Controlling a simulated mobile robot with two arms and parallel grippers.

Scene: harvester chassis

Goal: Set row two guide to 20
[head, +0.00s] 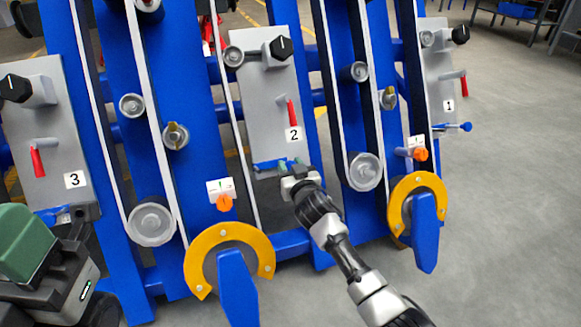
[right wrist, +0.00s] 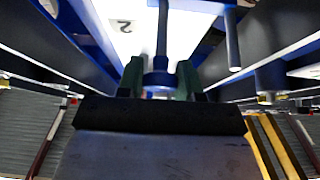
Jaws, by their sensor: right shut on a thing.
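The grey row two panel (head: 262,105) stands upright in the middle of the head view, with a "2" label, a black knob (head: 281,47) at its top and a red lever (head: 291,112) below. The blue row two guide (head: 266,165) is at the panel's bottom edge. My right gripper (head: 294,168) is there, shut on the guide. In the right wrist view its green fingers (right wrist: 160,82) close around a blue rod with a collar (right wrist: 160,64). The gripper hides part of the guide, and I cannot read any scale.
The row three panel (head: 52,125) is at left and the row one panel (head: 443,80) at right, with its blue guide knob (head: 467,127). Blue frame beams and belts stand between them. Yellow half-rings (head: 229,240) project low in front.

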